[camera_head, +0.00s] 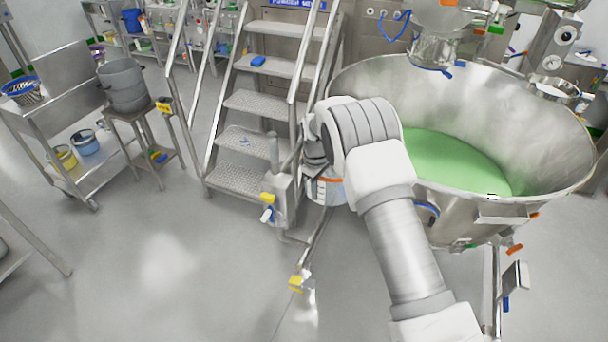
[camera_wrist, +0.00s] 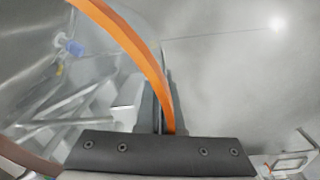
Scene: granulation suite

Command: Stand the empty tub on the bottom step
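The tub (camera_head: 328,194) is pale with an orange rim. It hangs under my wrist, in front of the large steel bowl and to the right of the stairs, mostly hidden by my arm. In the wrist view its orange rim (camera_wrist: 143,53) curves down to my gripper (camera_wrist: 161,107), whose fingers are close together on it. The fingers are hidden in the head view. What is inside the tub cannot be seen. The bottom step (camera_head: 237,180) of the metal stairs is a bare textured tread, left of the tub and apart from it.
A steel post with a yellow-handled valve (camera_head: 268,198) stands between the bottom step and the tub. The large bowl (camera_head: 470,205) with green contents fills the right. A blue item (camera_head: 258,61) lies on a higher step. A trolley (camera_head: 72,178) stands left; the front floor is mostly clear.

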